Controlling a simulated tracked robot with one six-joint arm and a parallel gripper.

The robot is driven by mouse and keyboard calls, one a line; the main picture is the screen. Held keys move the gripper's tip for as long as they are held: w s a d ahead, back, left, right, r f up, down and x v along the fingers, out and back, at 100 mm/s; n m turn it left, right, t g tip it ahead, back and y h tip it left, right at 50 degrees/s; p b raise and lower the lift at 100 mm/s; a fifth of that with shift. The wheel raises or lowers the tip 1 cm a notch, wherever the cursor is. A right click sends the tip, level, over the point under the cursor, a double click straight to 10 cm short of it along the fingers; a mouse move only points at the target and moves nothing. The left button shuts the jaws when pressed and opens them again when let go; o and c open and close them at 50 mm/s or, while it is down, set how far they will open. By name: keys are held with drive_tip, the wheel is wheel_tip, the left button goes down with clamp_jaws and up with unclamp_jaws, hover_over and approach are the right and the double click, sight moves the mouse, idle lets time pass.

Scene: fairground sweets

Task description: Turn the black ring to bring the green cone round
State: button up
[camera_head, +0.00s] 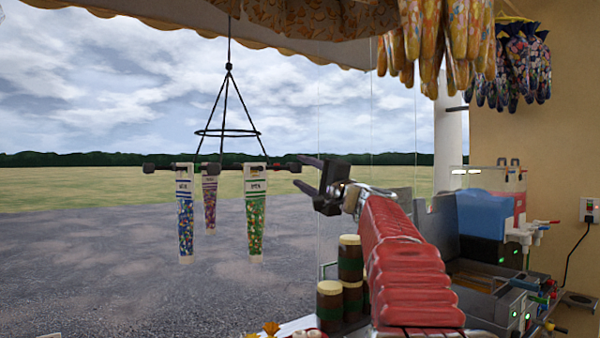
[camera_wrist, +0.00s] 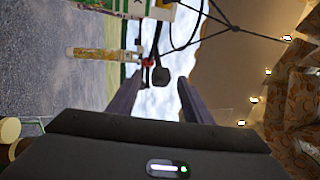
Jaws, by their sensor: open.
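The hanging black ring (camera_head: 228,133) sits within cords above a black spoked holder (camera_head: 230,166). The green cone (camera_head: 257,212) hangs at the holder's right, with its white top part in the wrist view (camera_wrist: 128,8). A blue cone (camera_head: 185,214) hangs left and a purple one (camera_head: 210,205) behind. A yellow-speckled cone (camera_wrist: 105,53) shows in the wrist view. My gripper (camera_head: 297,170) is open at the holder's right end. A black knob (camera_wrist: 160,76) appears between its fingertips; I cannot tell whether they touch it.
Brown jars with cream lids (camera_head: 350,260) stand on the counter below my arm. A blue machine (camera_head: 485,213) stands at the right. Bagged sweets (camera_head: 445,40) hang from above. Open air lies around the hanging holder.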

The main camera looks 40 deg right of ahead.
drive_tip(key=v, duration=0.6)
drive_tip(key=shift+s, duration=0.15)
idle(0.8)
